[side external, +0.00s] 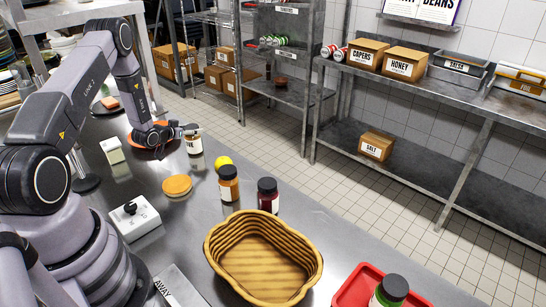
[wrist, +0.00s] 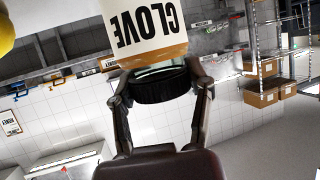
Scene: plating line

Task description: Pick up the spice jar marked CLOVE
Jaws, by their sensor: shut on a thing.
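The CLOVE jar fills the top of the wrist view, its white label (wrist: 148,28) upside down in the picture. My gripper (wrist: 162,82) is shut on its black lid (wrist: 162,86), with one finger on each side. In the side view my gripper (side external: 187,130) is at the top of the jar (side external: 195,147), and only the end of the label's word shows. The jar looks upright there. I cannot tell whether its base touches the counter.
A lemon (side external: 223,162), an orange-brown jar (side external: 228,186) and a dark red jar (side external: 267,198) stand close to the right.

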